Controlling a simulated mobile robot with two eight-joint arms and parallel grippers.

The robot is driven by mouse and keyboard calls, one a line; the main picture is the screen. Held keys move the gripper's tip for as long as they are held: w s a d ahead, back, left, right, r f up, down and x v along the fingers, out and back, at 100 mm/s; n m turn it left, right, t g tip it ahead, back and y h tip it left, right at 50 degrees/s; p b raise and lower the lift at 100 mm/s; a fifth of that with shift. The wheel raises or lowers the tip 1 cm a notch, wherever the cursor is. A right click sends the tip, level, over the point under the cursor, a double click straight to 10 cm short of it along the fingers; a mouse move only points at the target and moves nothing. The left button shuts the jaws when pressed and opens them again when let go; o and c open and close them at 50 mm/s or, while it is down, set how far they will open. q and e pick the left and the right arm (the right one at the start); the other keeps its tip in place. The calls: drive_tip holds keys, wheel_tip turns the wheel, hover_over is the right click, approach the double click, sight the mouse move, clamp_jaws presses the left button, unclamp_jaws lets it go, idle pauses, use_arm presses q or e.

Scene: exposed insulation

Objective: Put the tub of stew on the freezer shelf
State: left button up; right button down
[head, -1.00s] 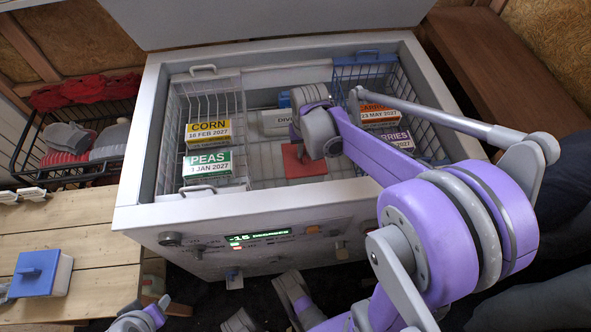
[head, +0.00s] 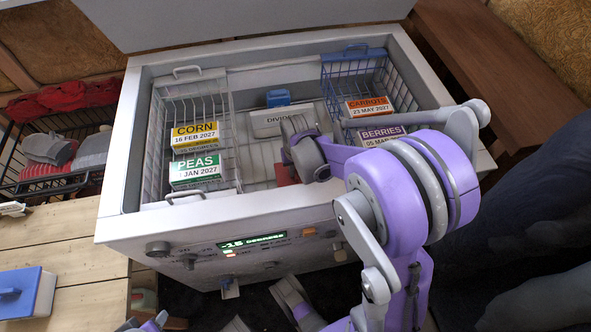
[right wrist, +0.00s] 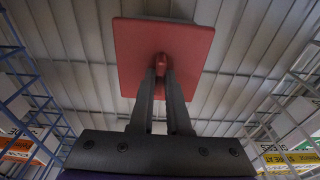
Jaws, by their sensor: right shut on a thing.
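My right gripper (head: 287,160) reaches down into the open chest freezer, between its two wire baskets. In the right wrist view its fingers (right wrist: 161,75) are shut on the knob of a square red lid (right wrist: 180,45). I take this for the tub of stew; its body and any label are hidden under the lid. In the head view only a bit of the red lid (head: 286,174) shows beside the gripper. Under it in the wrist view lies a pale slatted surface (right wrist: 70,35); I cannot tell whether the tub touches it.
The left basket holds boxes of corn (head: 195,133) and peas (head: 195,170). The blue basket at right holds carrots (head: 370,106) and berries (head: 381,133). A divider (head: 283,121) and a blue object (head: 265,97) are behind. A blue-lidded tub (head: 22,292) stands on the wooden table.

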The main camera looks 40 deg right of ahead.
drive_tip(key=shift+f, duration=0.15)
drive_tip(key=c, duration=0.9)
unclamp_jaws()
drive_tip(key=shift+r, duration=0.4)
drive_tip(key=r+p, duration=0.1)
drive_tip(key=r, duration=0.3)
drive_tip(key=s+r+p, duration=0.1)
drive_tip(key=r, duration=0.2)
drive_tip(key=r+p, duration=0.1)
drive_tip(key=r, duration=0.3)
drive_tip(key=shift+s+a+r, duration=0.15)
drive_tip(key=shift+a+r, duration=0.15)
drive_tip(key=shift+a, duration=0.05)
